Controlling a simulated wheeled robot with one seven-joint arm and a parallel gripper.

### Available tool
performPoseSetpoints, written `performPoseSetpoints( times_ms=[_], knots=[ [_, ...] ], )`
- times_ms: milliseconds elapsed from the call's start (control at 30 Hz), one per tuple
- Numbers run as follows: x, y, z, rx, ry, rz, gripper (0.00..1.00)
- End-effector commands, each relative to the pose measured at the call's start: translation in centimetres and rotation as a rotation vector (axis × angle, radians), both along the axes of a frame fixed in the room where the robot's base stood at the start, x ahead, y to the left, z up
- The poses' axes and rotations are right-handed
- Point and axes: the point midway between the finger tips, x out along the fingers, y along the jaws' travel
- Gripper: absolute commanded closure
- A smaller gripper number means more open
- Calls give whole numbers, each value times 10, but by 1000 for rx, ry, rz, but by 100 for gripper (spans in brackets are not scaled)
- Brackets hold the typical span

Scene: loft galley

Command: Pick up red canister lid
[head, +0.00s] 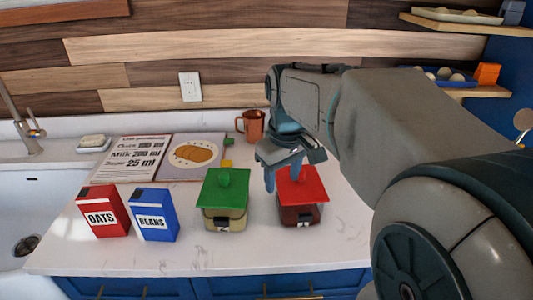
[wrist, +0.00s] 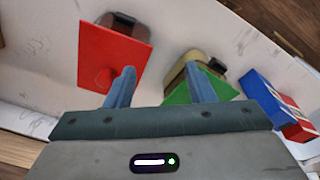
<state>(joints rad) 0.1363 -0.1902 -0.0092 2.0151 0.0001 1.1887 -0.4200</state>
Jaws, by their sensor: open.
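The red canister lid (head: 303,186) sits on a dark red canister (head: 300,215) on the white counter. It is a flat red square with a small knob, partly covered by my gripper in the head view. In the wrist view the red lid (wrist: 118,55) is at upper left, its knob (wrist: 104,77) left of my left finger. My gripper (head: 283,180) is open and empty, at the left edge of the red lid in the head view. A green lid (head: 226,190) on a cream canister (head: 224,217) stands just left; it also shows below right in the wrist view (wrist: 184,95).
A red oats box (head: 102,212) and a blue beans box (head: 154,214) stand at the left. An open recipe book (head: 165,157) and a copper mug (head: 251,125) are behind. The counter right of the red canister is clear.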

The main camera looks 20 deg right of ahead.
Motion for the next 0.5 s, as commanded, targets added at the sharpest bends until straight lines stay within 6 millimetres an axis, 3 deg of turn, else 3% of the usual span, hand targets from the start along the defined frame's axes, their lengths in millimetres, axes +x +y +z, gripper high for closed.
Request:
performPoseSetpoints(
  times_ms=[33, 200, 500],
  knots=[
    [18, -12, 13, -4, 20, 33, 51],
    [58, -48, 42, -8, 81, 169, 51],
    [86, -80, 59, -2, 129, 289, 51]
  ],
)
